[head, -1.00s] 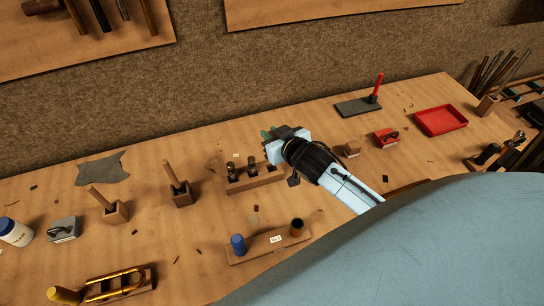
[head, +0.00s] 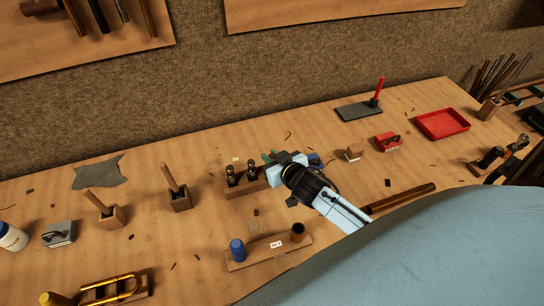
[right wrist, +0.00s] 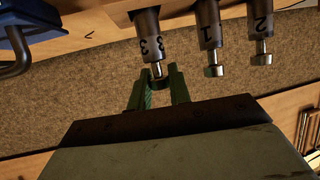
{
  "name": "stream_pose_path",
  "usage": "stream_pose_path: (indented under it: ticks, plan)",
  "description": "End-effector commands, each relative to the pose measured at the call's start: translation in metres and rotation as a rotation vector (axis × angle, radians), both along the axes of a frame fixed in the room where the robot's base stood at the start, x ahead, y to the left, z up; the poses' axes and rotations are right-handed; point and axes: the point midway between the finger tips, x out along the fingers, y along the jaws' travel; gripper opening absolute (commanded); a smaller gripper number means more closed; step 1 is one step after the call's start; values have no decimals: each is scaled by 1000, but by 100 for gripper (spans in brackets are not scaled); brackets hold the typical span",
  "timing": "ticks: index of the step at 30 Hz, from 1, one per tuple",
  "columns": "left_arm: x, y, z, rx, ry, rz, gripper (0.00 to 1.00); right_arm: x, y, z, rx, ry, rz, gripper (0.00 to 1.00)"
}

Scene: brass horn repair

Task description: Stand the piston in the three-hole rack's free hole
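The wooden three-hole rack (head: 238,194) stands mid-table. Two dark pistons (head: 232,176) stand upright in its left and middle holes. My left gripper is out of view.
A board with a blue cap (head: 237,249) and a brown cylinder (head: 297,232) lies in front of the rack. Wooden blocks with upright handles (head: 179,199) stand to the left. A blue item (head: 315,159) is partly hidden behind my right gripper. A red tray (head: 442,123) is farther right.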

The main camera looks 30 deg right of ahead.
Motion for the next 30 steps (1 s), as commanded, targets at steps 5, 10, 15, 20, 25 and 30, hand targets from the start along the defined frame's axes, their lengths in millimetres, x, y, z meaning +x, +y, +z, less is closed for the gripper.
stream_pose_path:
  ticks: [5,10,15,20,25,30]
  plan:
    - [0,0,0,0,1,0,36,0,0,0,0,1,0,41]
    - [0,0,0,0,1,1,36,0,0,0,0,1,0,41]
    - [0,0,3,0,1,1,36,0,0,4,-1,0,0,41]
    - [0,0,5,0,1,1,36,-19,1,10,1,3,0,41]
    - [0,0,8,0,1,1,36,-51,2,24,1,3,0,41]
    - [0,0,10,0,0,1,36,-82,3,36,0,2,0,41]
